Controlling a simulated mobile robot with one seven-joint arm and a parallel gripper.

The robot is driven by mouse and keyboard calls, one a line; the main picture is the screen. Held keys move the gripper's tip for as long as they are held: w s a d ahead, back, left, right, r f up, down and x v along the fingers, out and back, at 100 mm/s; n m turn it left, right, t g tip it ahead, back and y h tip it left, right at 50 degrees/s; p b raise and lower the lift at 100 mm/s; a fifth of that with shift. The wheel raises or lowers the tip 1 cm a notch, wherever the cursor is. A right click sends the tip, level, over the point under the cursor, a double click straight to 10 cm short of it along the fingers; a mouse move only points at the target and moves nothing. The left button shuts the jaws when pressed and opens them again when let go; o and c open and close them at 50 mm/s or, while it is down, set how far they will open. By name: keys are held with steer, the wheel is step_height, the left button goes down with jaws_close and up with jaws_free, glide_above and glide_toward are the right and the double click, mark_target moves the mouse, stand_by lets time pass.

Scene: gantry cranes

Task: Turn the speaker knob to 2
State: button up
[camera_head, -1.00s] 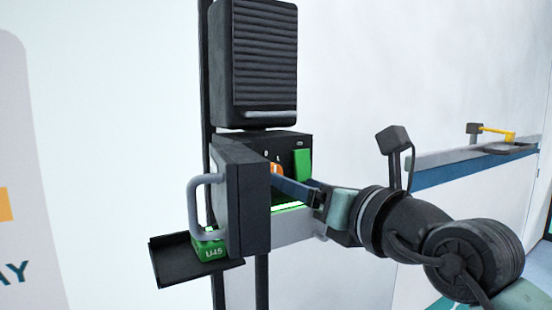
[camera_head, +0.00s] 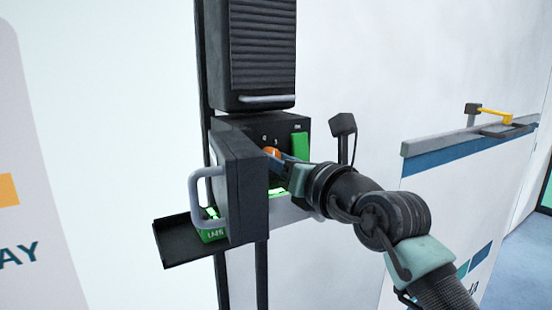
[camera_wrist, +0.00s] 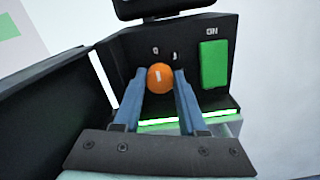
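The orange speaker knob (camera_wrist: 160,77) is on the black panel inside the open box in the wrist view, with a pale mark on its face. Small white markings sit on the panel above it. My gripper (camera_wrist: 159,80) has its two blue fingers on either side of the knob, apart from each other; whether they touch it I cannot tell. In the head view the knob (camera_head: 271,153) shows partly past the box door, and my gripper (camera_head: 282,160) reaches in to it from the right.
The black box door (camera_head: 240,190) with a grey handle stands open left of my gripper. A green switch (camera_wrist: 214,64) marked ON is right of the knob. A lit green strip (camera_wrist: 170,123) runs below. A black ribbed unit (camera_head: 252,50) is above; a black tray (camera_head: 175,243) is lower left.

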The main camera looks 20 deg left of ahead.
jaws_close()
steer(key=shift+m, duration=0.3)
steer(key=m+p, duration=0.1)
steer(key=m, duration=0.1)
steer(key=m+p, duration=0.1)
steer(key=shift+r+m+p, duration=0.2)
steer(key=shift+m+p, duration=0.2)
steer(key=m+p, duration=0.5)
steer(key=m, duration=0.2)
steer(key=shift+f, duration=0.15)
steer(key=m, duration=0.2)
steer(key=shift+f+m, duration=0.1)
steer(key=shift+m, duration=0.3)
steer(key=m, duration=0.5)
steer(key=shift+m, duration=0.4)
